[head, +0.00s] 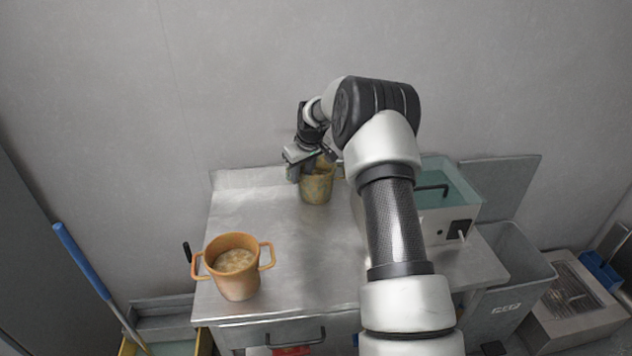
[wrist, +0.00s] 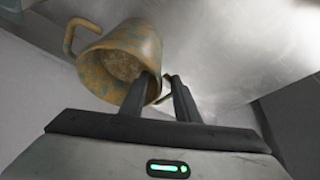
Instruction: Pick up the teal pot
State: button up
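The teal pot (head: 317,187) has a mottled teal and yellow-brown surface and stands at the back of the metal table. In the wrist view the pot (wrist: 125,55) shows its open mouth, with a looped handle at left and another handle by my fingers. My gripper (head: 297,176) is at the pot's left side in the head view. In the wrist view my gripper (wrist: 163,78) has its two fingers a little apart at the pot's rim, with part of the near handle between them. Whether they press on the handle cannot be told.
An orange two-handled pot (head: 237,277) with pale contents stands at the table's front left. A box-shaped machine with a teal interior (head: 448,185) is on the right, partly behind my arm. The metal table (head: 255,212) is clear between the pots. A grey bin (head: 510,283) stands right of the table.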

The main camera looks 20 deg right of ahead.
aim_at(300, 191)
jog(key=x, duration=0.3)
jog(key=shift+f, duration=0.3)
grip_shut()
jog(key=shift+w+r, duration=0.1)
jog(key=shift+r, duration=0.1)
